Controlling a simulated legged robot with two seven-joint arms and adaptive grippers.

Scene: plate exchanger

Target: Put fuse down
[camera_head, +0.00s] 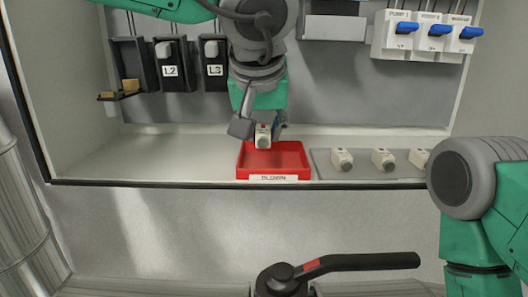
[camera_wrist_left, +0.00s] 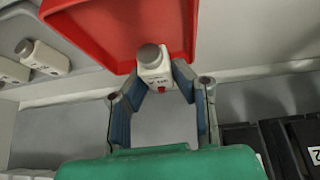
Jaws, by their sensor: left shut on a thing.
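A small white fuse (camera_head: 263,136) with a grey end cap and a red mark is held between the fingers of my left gripper (camera_head: 258,128). It also shows in the left wrist view (camera_wrist_left: 154,66), upright between the two blue-padded fingertips (camera_wrist_left: 157,80). In the head view the fuse appears at the back part of the red tray (camera_head: 241,172), which has a white label on its front that is too blurred to read surely. I cannot tell whether the fuse touches the tray. My right gripper is out of view; only part of my right arm shows at the right.
Black holders labelled L2 (camera_head: 172,85) and L3 hang on the back wall, with an opened holder (camera_head: 128,70) at left. Blue-levered switches (camera_head: 440,31) are upper right. A black handle (camera_head: 370,262) is in front.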

